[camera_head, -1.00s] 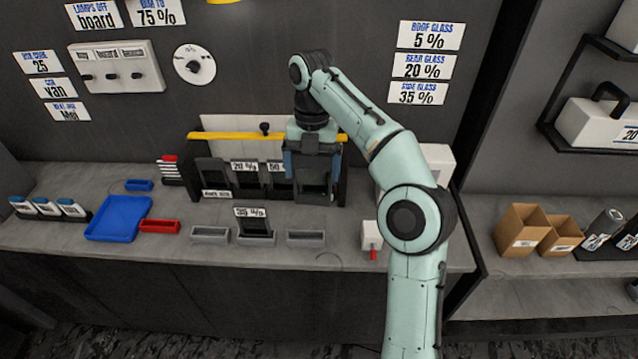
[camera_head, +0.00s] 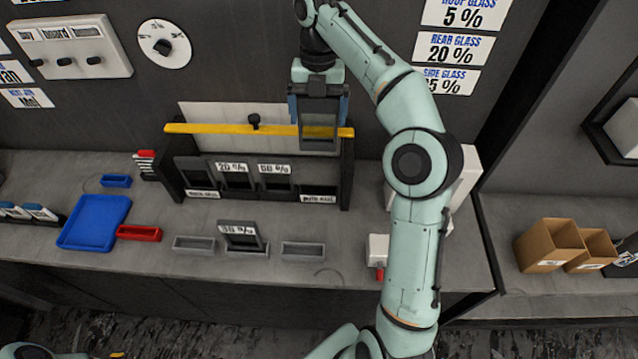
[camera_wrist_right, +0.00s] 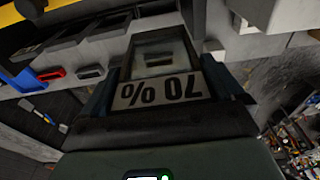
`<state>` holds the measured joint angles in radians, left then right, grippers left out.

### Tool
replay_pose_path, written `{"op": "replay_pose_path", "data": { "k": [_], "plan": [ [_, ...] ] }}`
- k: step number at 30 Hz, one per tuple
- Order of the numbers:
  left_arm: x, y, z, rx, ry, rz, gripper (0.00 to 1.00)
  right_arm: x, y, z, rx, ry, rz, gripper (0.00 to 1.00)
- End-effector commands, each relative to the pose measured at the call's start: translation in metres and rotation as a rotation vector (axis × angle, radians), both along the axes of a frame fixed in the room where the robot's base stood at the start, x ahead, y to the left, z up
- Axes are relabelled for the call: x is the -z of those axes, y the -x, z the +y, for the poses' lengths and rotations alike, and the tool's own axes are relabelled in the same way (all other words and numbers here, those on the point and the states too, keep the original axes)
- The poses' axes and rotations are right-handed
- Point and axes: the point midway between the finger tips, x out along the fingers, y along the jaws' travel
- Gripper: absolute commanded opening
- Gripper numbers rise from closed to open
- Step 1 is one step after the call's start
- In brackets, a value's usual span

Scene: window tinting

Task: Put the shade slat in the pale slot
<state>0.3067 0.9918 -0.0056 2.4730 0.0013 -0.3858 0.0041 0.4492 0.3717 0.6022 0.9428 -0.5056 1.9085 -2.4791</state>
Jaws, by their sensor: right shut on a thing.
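My right gripper (camera_head: 319,92) is shut on a dark-framed slat (camera_head: 319,132) with a see-through pane. It holds the slat upright above the right end of the dark rack (camera_head: 346,170). In the right wrist view the slat (camera_wrist_right: 165,55) sits between the fingers, and its label reads 70 %. Three small grey holders stand on the bench: a left one (camera_head: 193,245), a middle one with a dark slat (camera_head: 243,236) in it, and a right one (camera_head: 303,250). The left and right holders look empty. I cannot tell which is the pale slot.
The rack holds several dark slats, labelled 20 % (camera_head: 233,168) and another; its right bay looks empty. A yellow bar (camera_head: 230,129) crosses above it. A blue tray (camera_head: 95,222) and a red tray (camera_head: 139,233) lie left. A white box (camera_head: 378,250) stands right.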

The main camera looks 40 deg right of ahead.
Motion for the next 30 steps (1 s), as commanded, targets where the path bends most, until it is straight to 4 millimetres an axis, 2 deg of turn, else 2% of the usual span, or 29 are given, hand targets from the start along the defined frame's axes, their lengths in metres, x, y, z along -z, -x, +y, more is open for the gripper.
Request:
{"op": "replay_pose_path", "data": {
  "k": [5,15,18,25,30],
  "plan": [
    [0.001,0.001,0.000,-0.001,-0.001,0.002,0.43,0.024,0.002,-0.001,0.000,0.001,0.007,0.64],
    [0.005,0.007,0.000,0.000,-0.001,0.008,0.43,0.115,0.003,0.000,0.001,-0.001,0.008,0.64],
    [0.009,0.012,0.000,-0.001,0.000,0.014,0.43,0.132,0.002,0.001,0.000,-0.002,0.005,0.64],
    [0.012,0.016,0.000,-0.001,0.000,0.019,0.43,0.152,0.002,0.000,0.000,-0.002,0.004,0.64],
    [0.019,0.023,0.000,0.000,0.000,0.027,0.43,0.183,0.002,0.001,0.001,-0.003,0.005,0.64]
  ]
}}
